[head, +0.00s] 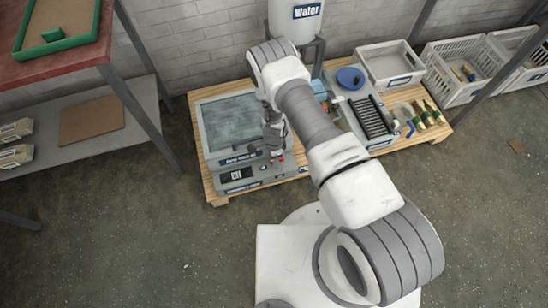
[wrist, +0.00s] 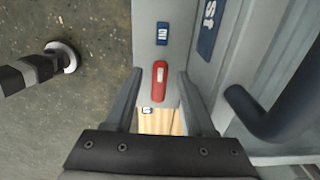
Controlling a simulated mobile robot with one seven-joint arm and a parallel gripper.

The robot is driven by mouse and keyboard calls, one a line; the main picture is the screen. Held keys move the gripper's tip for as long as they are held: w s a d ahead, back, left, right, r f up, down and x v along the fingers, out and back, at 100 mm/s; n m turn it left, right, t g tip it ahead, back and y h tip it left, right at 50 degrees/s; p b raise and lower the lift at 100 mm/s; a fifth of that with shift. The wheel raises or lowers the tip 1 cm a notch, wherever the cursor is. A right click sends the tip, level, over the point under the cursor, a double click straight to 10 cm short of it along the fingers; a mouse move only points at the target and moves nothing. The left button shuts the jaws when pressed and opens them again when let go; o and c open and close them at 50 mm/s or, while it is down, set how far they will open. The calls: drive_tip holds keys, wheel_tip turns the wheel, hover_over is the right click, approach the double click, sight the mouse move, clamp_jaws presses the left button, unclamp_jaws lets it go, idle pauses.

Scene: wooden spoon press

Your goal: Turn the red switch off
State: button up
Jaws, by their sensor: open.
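The red switch (wrist: 159,82) sits on a narrow light-grey panel in the wrist view, below a small blue label. It also shows as a small red spot in the head view (head: 281,158), on the grey press (head: 199,130), partly hidden by my gripper. My gripper (wrist: 160,71) is open and empty. In the wrist view one finger shows on each side of the switch. I cannot tell whether they touch it. In the head view my gripper (head: 275,150) hangs over the front right of the press. The switch's position cannot be told.
The press stands on a wooden pallet (head: 212,193) with a blue spool (head: 351,78), a roller tray and a white bin (head: 390,65). A white water tank (head: 295,22) stands behind. A red-topped table (head: 75,62) is at left. Floor in front is clear.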

wheel_tip(320, 180, up, 17)
drive_tip(key=p, duration=0.6)
drive_tip(key=shift+r, duration=0.2)
drive_tip(key=w+d+r+n+t+y, duration=0.1)
drive_tip(key=w+r+n, duration=0.15)
drive_tip(key=r, duration=1.25)
drive_tip(key=w+r+n+t+y, duration=0.1)
drive_tip(key=r+n, duration=0.2)
drive_tip(key=r, duration=1.3)
drive_tip(key=s+d+r+n+t, duration=0.1)
drive_tip(key=s+d+r+n, duration=0.25)
drive_tip(key=s+r, duration=0.5)
drive_tip(key=s+d+r+n+t, duration=0.1)
drive_tip(key=s+d+r+n, duration=0.3)
drive_tip(key=r, duration=0.7)
drive_tip(key=s+d+r+n+t+h, duration=0.25)
drive_tip(key=s+d, duration=0.25)
drive_tip(key=s, duration=0.4)
wheel_tip(320, 180, up, 23)
drive_tip(key=p, duration=2.2)
drive_tip(key=shift+s+f+g, duration=0.2)
drive_tip(key=shift+s+g, duration=0.2)
drive_tip(key=shift+g, duration=0.05)
